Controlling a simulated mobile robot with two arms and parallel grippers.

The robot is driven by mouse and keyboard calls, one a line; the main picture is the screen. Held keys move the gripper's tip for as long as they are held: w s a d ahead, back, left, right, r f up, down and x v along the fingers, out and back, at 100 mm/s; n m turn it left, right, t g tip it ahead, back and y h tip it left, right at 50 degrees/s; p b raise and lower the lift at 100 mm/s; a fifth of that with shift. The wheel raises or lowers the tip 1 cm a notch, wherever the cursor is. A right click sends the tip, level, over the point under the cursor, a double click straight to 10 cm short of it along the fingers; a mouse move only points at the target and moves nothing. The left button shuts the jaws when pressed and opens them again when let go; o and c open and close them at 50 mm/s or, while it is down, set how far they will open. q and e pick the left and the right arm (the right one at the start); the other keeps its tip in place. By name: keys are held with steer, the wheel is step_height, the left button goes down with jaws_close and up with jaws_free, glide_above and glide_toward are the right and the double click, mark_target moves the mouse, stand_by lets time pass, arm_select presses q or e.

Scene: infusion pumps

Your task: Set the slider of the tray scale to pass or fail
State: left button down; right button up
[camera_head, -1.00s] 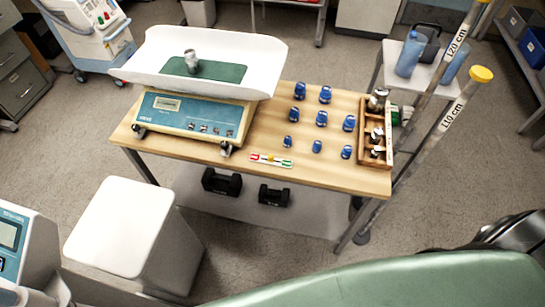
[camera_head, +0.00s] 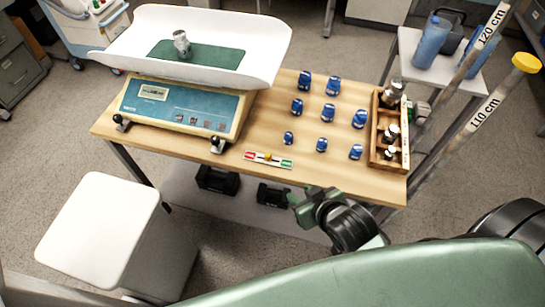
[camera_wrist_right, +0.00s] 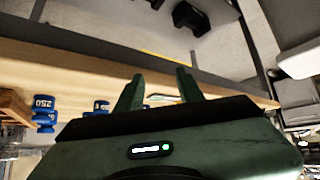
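The tray scale (camera_head: 150,122) stands at the left of the wooden table, with a white tray (camera_head: 250,62) on top. A small slider strip (camera_head: 282,163) lies in front of it near the table's front edge, red at its left end and green at its right. Its yellow knob (camera_head: 267,157) sits about midway. My right gripper (camera_head: 303,203) is beyond the front edge, right of the strip and apart from it. Its two fingers stand apart and empty in the right wrist view (camera_wrist_right: 158,90). A pale shape between them there is too unclear to name. My left gripper is out of view.
A metal weight (camera_head: 181,44) stands on the tray's green mat. Several blue weights (camera_head: 327,113) stand on the table right of the scale. A wooden rack (camera_head: 377,142) with metal weights is at the right end. A white-topped box (camera_head: 98,232) stands front left.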

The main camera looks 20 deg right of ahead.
mark_target(269, 155)
steer(key=w+a+t, duration=0.1)
steer(key=w, duration=0.3)
steer(key=w+a+r+t+y, duration=0.1)
steer(key=w+t, duration=0.1)
steer(key=w, duration=0.2)
steer(key=w+a+t, duration=0.1)
steer(key=w+a, duration=0.1)
steer(key=w, duration=0.1)
steer(key=shift+w+r+y, duration=0.3)
steer(key=shift+w+y, duration=0.1)
jaws_close()
stand_by(1.1)
